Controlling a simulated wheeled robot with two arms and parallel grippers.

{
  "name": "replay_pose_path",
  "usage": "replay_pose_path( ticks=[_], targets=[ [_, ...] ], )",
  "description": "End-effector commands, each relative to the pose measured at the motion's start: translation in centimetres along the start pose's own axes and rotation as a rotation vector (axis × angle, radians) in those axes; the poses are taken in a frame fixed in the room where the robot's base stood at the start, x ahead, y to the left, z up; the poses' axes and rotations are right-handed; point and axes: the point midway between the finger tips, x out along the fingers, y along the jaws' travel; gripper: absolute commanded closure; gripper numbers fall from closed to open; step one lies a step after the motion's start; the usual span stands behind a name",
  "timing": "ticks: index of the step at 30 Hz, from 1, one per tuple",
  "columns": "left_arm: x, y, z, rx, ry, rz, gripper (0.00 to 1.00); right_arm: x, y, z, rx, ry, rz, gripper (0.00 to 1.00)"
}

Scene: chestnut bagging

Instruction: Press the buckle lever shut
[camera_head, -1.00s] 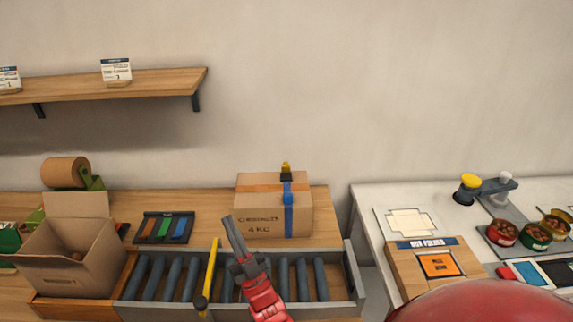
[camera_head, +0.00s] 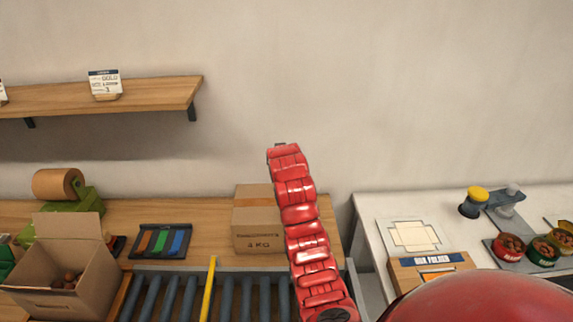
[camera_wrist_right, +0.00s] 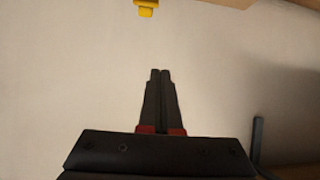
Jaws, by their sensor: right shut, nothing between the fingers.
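In the right wrist view a small yellow piece (camera_wrist_right: 146,8), apparently the buckle lever, shows at the top edge, beyond and slightly left of my fingertips. My right gripper (camera_wrist_right: 160,72) is shut and empty, apart from the yellow piece. In the head view it is mostly hidden behind my arm. My left gripper is not in view.
The roller conveyor (camera_head: 235,295) with a yellow bar (camera_head: 209,290) lies in front of the box. An open carton (camera_head: 80,285) of chestnuts and a tray of coloured strips (camera_head: 161,241) stand left. A shelf (camera_head: 150,92) hangs above left. A white table (camera_head: 365,210) is at right.

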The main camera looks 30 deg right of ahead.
Motion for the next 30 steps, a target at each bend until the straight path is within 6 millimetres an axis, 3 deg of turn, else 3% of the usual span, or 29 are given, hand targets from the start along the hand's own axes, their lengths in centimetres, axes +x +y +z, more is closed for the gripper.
replay_pose_path(
  ticks=[6, 19, 23, 30],
  targets=[
    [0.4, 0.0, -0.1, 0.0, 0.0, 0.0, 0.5, -1.8, 2.3, -0.1, 0.038, -0.137, 0.044, 1.0],
    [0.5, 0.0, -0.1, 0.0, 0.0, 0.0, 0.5, -1.9, 2.6, 0.0, 0.043, -0.157, 0.049, 1.0],
    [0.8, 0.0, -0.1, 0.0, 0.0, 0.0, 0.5, -1.4, 2.6, 0.1, 0.043, -0.161, 0.05, 1.0],
    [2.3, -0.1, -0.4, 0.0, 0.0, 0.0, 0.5, 1.5, 2.7, 0.3, 0.043, -0.161, 0.049, 1.0]
  ],
)
